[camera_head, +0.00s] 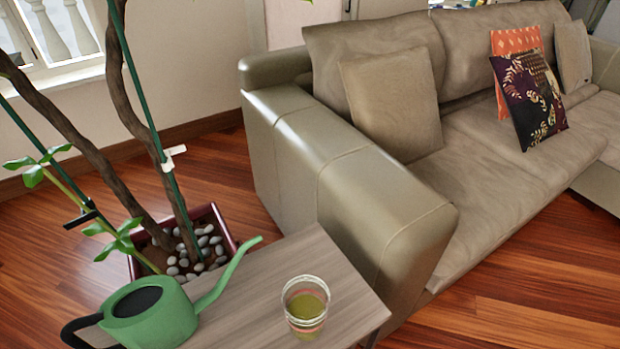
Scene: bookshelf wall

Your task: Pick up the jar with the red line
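A clear jar (306,306) stands upright on a small wooden side table (245,325) at the bottom middle. It has a reddish line around it and holds something yellow-green. A green watering can (165,318) with a dark handle stands to its left on the same table, its spout pointing up and right towards the jar. The jar and the can are apart. Neither of my grippers is in view.
A beige leather sofa (345,190) with cushions (392,103) stands behind and right of the table, its armrest close to the table. A potted plant with thick stems (135,110) and pebbles (200,245) stands behind the can. Wooden floor (530,290) is clear at the lower right.

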